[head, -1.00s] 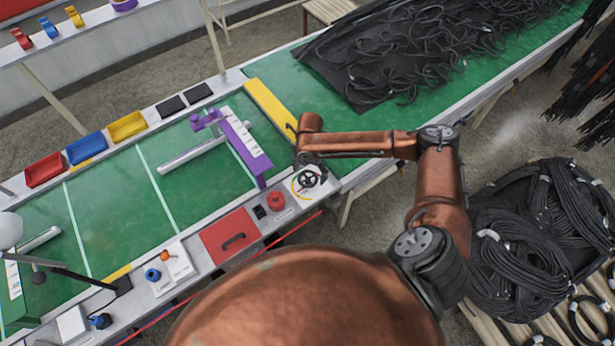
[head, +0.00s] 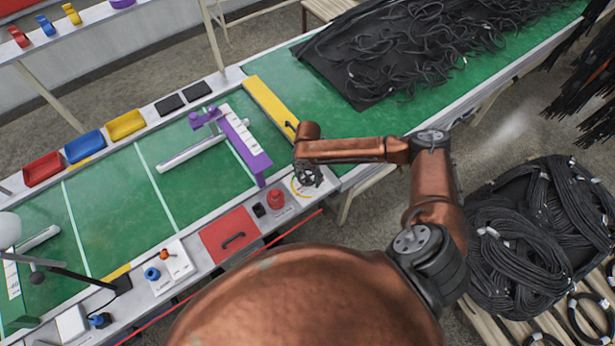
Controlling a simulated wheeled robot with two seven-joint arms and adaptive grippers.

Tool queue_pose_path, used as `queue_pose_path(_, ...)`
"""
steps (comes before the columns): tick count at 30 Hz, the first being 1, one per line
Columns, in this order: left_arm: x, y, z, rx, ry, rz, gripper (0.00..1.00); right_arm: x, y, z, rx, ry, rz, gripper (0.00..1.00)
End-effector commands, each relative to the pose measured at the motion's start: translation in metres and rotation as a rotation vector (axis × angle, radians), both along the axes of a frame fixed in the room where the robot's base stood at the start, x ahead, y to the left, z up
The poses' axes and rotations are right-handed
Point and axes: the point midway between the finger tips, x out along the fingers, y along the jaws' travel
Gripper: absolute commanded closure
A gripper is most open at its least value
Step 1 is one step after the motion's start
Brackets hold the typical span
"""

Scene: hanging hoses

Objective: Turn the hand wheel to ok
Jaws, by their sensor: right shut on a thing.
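The black hand wheel (head: 313,181) sits on a white panel with a yellow arc at the front edge of the green workbench. The panel's marks are too small to read. My right arm reaches in from the right, and my right gripper (head: 307,172) points down over the hand wheel. It is shut on the wheel and partly covers it; the fingers are small and dark against it. My left gripper is not in the head view.
A red knob (head: 276,199) and a black switch (head: 259,210) lie just left of the panel. A purple bracket (head: 245,144) stands close behind. A red plate with a handle (head: 229,235) is further left. Black hoses (head: 400,50) lie on the bench at the back right.

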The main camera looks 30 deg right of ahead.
Motion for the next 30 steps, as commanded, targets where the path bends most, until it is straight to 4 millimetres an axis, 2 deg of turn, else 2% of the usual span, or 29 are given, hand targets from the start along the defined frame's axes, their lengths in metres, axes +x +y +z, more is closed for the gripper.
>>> queue_pose_path(9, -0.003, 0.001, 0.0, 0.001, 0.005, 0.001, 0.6, 0.0, 0.0, 0.0, 0.0, 0.001, -0.001, 0.67)
queue_pose_path(17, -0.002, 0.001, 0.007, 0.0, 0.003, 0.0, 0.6, -0.001, 0.0, 0.001, 0.0, 0.001, -0.034, 0.67)
queue_pose_path(23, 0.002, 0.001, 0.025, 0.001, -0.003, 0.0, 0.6, -0.001, 0.0, 0.004, 0.001, 0.002, -0.134, 0.67)
queue_pose_path(30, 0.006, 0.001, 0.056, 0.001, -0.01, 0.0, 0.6, -0.001, 0.0, 0.005, 0.001, 0.003, -0.339, 0.67)
